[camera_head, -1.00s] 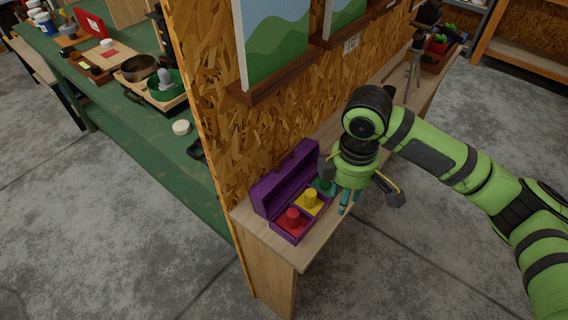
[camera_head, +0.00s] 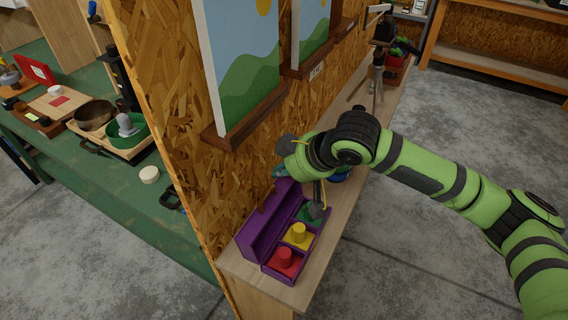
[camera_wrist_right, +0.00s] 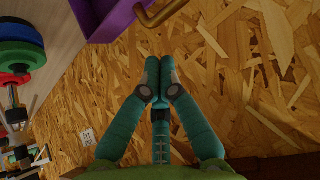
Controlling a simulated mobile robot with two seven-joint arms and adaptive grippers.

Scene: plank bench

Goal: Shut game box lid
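The purple game box (camera_head: 288,279) stands open on the narrow plank bench (camera_head: 335,232) against the chipboard wall. Its lid (camera_head: 266,224) stands up on the wall side. Compartments hold a red piece (camera_head: 284,258), a yellow piece (camera_head: 298,233) and a green piece (camera_head: 308,214) partly hidden by my arm. My right gripper (camera_head: 279,172) is at the far end of the lid, close to the wall. In the right wrist view its teal fingertips (camera_wrist_right: 157,78) are together with nothing between them; a purple part of the box (camera_wrist_right: 104,16) is just beyond. My left gripper is out of view.
Pictures on a wooden ledge (camera_head: 250,122) hang on the wall above. Coloured discs (camera_wrist_right: 20,50) stand beside the box in the wrist view, and a blue thing (camera_head: 341,174) shows behind my arm. A tripod-like stand (camera_head: 376,75) is farther along the bench.

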